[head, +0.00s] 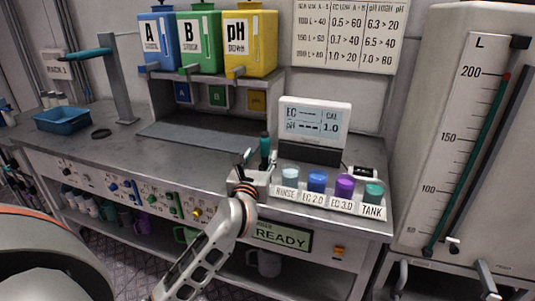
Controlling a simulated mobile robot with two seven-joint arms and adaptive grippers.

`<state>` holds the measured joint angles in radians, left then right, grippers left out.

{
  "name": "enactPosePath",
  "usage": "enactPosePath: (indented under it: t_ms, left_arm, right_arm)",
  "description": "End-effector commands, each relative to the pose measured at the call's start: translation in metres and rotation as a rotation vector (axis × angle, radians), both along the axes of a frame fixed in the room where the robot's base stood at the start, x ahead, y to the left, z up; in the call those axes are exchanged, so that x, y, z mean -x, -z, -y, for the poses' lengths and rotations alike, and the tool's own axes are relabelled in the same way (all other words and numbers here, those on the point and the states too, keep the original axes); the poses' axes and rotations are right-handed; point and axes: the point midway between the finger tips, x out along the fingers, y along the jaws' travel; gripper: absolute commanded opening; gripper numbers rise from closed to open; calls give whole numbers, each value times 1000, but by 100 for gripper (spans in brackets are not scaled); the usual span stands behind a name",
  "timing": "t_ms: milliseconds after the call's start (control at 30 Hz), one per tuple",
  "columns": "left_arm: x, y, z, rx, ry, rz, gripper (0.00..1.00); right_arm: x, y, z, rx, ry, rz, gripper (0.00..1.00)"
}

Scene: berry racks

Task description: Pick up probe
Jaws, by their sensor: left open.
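The probe appears to be the upright thing with a dark teal body (265,147), near the meter at the right part of the bench. Its lower part is hidden behind my left gripper. My left gripper (260,160) is open, with its fingers pointing up and away at the probe. In this view the fingertips lie at either side of the probe's body; I cannot tell whether they touch it. My right gripper is not in view.
A meter (315,121) stands behind. Cups labelled RINSE (290,176), EC 2.0 (317,181), EC 3.0 (345,186) and TANK (373,192) stand close to the right. A shelf with bottles (200,40) is behind. The bench's left-middle top is mostly clear.

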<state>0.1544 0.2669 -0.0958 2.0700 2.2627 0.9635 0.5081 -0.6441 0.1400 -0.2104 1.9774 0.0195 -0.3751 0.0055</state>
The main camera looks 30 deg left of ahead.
Motion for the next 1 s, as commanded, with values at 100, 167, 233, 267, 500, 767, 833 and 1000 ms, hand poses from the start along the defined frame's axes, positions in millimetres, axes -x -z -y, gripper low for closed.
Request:
enactPosePath:
  t_ms: [100,167,233,267,500,767,833,1000]
  left_arm:
    - [-14,-2,-4,0,0,1,43]
    - [-23,-3,-7,-1,0,2,43]
    - [-33,-4,-10,-2,-1,1,43]
    - [-36,-3,-12,-3,0,1,43]
    - [-48,-2,-16,-2,1,0,43]
    - [-48,-2,-16,-2,1,0,14]
    - [-48,-2,-16,-2,1,0,0]
    - [-48,-3,-16,-4,1,1,0]
  right_arm:
    - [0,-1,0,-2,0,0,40]
    - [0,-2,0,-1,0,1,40]
    - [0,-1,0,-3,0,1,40]
    - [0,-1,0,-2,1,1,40]
    - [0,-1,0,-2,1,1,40]
    - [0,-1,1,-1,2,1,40]
    - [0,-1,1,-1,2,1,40]
    - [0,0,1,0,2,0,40]
